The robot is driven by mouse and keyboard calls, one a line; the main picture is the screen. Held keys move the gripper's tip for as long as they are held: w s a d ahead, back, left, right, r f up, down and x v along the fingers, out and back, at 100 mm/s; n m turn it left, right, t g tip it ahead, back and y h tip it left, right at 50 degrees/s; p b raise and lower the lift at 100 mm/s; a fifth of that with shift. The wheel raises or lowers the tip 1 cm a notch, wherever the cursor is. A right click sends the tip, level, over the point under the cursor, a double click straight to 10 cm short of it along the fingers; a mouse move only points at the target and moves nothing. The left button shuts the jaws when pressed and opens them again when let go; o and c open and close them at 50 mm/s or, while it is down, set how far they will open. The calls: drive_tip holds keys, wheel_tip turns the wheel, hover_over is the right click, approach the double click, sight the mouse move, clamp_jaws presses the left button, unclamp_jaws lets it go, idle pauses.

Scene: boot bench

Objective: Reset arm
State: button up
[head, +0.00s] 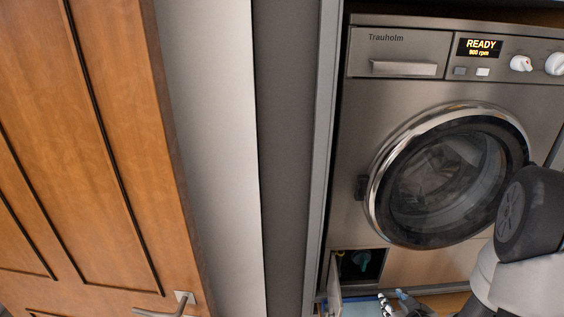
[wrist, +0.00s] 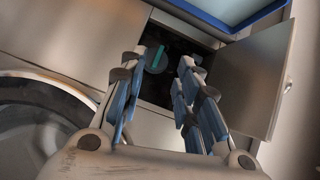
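My gripper (head: 392,299) shows at the bottom of the head view, below and right of the washing machine's small open hatch. In the wrist view my gripper (wrist: 164,62) is open, its blue-padded fingers apart with nothing held between them. They point toward the dark hatch opening (wrist: 182,45). A teal knob (wrist: 156,58) sits inside it, beyond the fingertips; in the head view the knob (head: 361,260) shows clear of my gripper. The hatch's flap (wrist: 249,80) stands open. My arm (head: 520,270) enters from the lower right.
The washing machine (head: 350,180) has a closed round glass door (head: 448,172) and a display (head: 480,48) reading READY. A blue-rimmed tray (wrist: 277,8) lies below the hatch. A wooden door (head: 90,130) with a metal handle (head: 160,312) stands at the left.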

wheel_tip(320, 180, up, 9)
drive_tip(key=a+g+h, duration=0.1)
drive_tip(key=a+g, duration=0.1)
drive_tip(key=s+a+r+g, duration=0.1)
drive_tip(key=s+a+r, duration=0.3)
drive_tip(key=s, duration=0.3)
drive_tip(key=s+a+r+m+g+y, duration=0.1)
drive_tip(key=s+a+r, duration=0.3)
drive_tip(key=s, duration=0.3)
drive_tip(key=s+a+r+m+g, duration=0.1)
drive_tip(key=s+a+r, duration=0.4)
drive_tip(key=s, duration=0.3)
drive_tip(key=shift+r+g, duration=0.4)
drive_tip(key=shift+o, duration=0.4)
drive_tip(key=shift+d, duration=0.1)
